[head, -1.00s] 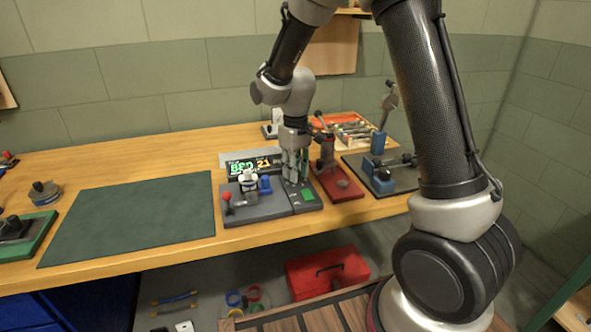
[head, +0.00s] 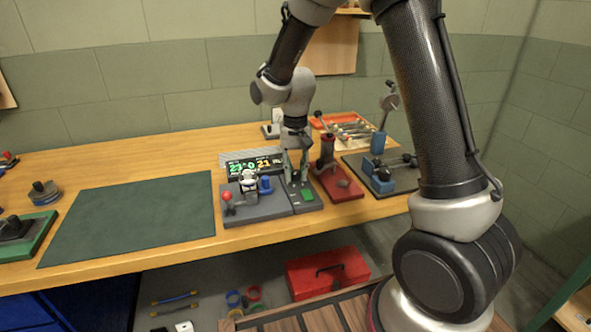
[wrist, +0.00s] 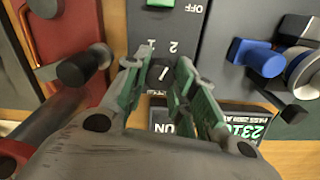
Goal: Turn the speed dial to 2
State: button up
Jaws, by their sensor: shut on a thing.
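The speed dial (wrist: 160,75) is a small dark knob with a white mark on the grey control panel (wrist: 163,25). In the wrist view it sits between the two green-padded fingertips of my gripper (wrist: 157,70), which is shut on it. A 2 and an OFF label are printed on the panel beyond it. The mark looks slanted, and I cannot tell which number it points at. In the head view my gripper (head: 294,172) reaches down onto the panel's right part (head: 300,206), and the fingers hide the dial.
A lit display (head: 253,166) stands behind the panel. A red-knobbed lever (head: 227,198), a blue part (head: 265,185) and a green button (head: 307,194) are close by. A red-based tool (head: 343,184) stands right of the panel. A green mat (head: 140,215) lies left.

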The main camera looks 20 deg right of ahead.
aim_at(295, 172)
jog(key=shift+w, duration=0.1)
dwell(0.3)
jog(key=o, duration=1)
jog(key=shift+o, duration=0.2)
notch_tip(295, 172, up, 12)
